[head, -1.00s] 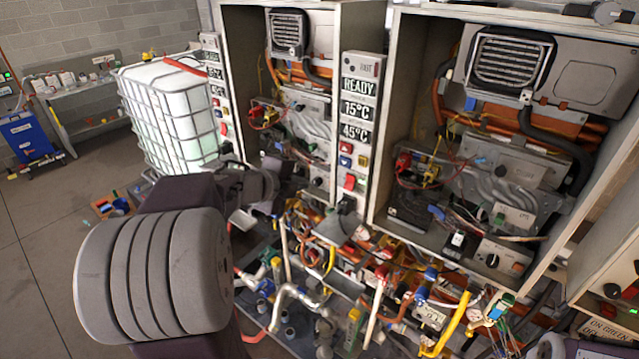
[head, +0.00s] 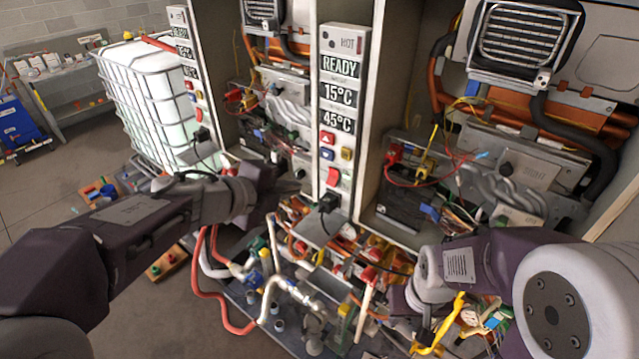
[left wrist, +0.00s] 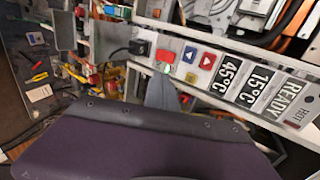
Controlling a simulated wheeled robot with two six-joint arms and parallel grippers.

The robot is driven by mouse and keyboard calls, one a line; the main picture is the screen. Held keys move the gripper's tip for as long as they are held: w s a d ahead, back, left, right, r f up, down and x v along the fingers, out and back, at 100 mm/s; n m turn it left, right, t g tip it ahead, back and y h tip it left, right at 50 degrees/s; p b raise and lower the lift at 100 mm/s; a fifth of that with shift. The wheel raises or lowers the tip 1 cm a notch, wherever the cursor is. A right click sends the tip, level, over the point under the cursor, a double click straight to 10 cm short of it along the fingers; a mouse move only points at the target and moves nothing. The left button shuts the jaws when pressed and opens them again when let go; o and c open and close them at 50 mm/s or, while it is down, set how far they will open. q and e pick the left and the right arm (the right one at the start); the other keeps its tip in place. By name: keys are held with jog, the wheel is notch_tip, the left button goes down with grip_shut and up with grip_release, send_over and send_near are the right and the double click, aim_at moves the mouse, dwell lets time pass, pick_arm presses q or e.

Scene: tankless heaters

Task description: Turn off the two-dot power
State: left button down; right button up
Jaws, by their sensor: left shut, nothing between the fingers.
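The middle heater's narrow panel (head: 345,58) reads HOT, READY, 15°C and 45°C. Small dark dots sit at its top left; I cannot count them surely. A red rocker switch (head: 333,176) sits low on it, below blue, yellow and red buttons. In the left wrist view the red switch (left wrist: 165,55) lies just beyond my left gripper (left wrist: 165,92), which is shut and empty; contact cannot be made out. In the head view my left gripper (head: 290,184) is left of the switch. My right gripper (head: 418,300) is low at the right, its fingers unclear.
A black plug (head: 328,203) with a cable is just below the switch. Another panel (head: 186,62) with similar displays stands left. Pipes and valves (head: 280,290) crowd the area below. A caged white tank (head: 150,100) stands at the back left. Floor at left is mostly clear.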

aim_at(332, 182)
pick_arm(q)
jog(key=b+x, duration=0.2)
jog(key=x, duration=1.1)
jog(key=shift+w+f, duration=0.1)
jog(key=shift+w, duration=0.05)
jog(key=shift+w+d+f, duration=0.25)
jog(key=shift+w+d, duration=0.1)
jog(key=shift+w, duration=0.05)
